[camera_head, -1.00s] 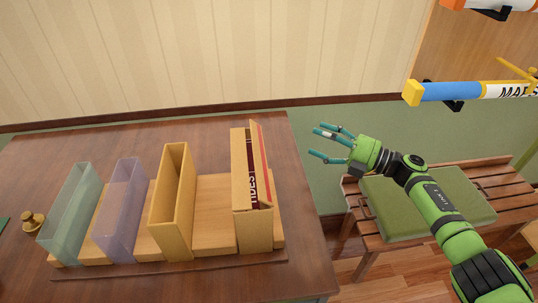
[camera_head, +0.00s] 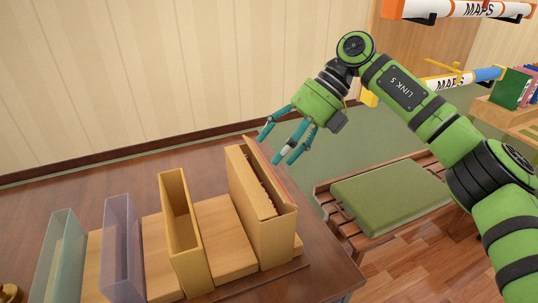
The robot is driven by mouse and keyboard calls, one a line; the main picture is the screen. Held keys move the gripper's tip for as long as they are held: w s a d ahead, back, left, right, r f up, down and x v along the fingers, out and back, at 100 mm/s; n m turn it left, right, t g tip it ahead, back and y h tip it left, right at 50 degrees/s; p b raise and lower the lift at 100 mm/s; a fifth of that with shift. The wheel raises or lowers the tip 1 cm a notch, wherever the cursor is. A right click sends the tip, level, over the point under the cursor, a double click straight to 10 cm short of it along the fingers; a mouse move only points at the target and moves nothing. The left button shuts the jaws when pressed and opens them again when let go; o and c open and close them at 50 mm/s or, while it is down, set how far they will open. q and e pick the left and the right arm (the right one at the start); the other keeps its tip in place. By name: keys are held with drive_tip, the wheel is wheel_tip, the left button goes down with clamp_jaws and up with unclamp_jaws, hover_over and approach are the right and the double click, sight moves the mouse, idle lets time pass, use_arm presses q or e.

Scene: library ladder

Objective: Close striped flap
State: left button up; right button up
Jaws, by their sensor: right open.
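A tan cardboard box file (camera_head: 247,205) stands at the right end of a row on the wooden table. Its flap (camera_head: 272,165) rises along the right side of the box's open top and slants. No stripes can be made out on the flap's visible face. I cannot tell whether a finger touches the flap. My left gripper is not in view.
A yellow open holder (camera_head: 178,225), a purple clear one (camera_head: 121,245) and a greenish clear one (camera_head: 63,255) stand to the left of the box. A bench with a green cushion (camera_head: 392,195) is at right. Map tubes (camera_head: 460,9) hang on the wall.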

sight(264, 164)
drive_tip(key=x, duration=0.2)
drive_tip(key=shift+s+a, duration=0.1)
drive_tip(key=shift+a, duration=0.25)
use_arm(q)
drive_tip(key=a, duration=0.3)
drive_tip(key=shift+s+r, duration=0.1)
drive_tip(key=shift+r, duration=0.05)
use_arm(e)
drive_tip(key=shift+f, duration=0.1)
drive_tip(key=c, duration=1.2)
drive_tip(key=shift+o, duration=0.2)
drive_tip(key=shift+p, duration=0.4)
drive_tip(key=shift+s+a+h+p, duration=0.15)
drive_tip(key=shift+h+p, duration=0.2)
drive_tip(key=shift+h, duration=0.25)
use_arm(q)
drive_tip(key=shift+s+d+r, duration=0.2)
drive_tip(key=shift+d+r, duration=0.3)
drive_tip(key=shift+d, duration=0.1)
use_arm(e)
drive_tip(key=o, duration=1.1)
drive_tip(key=shift+o, duration=0.3)
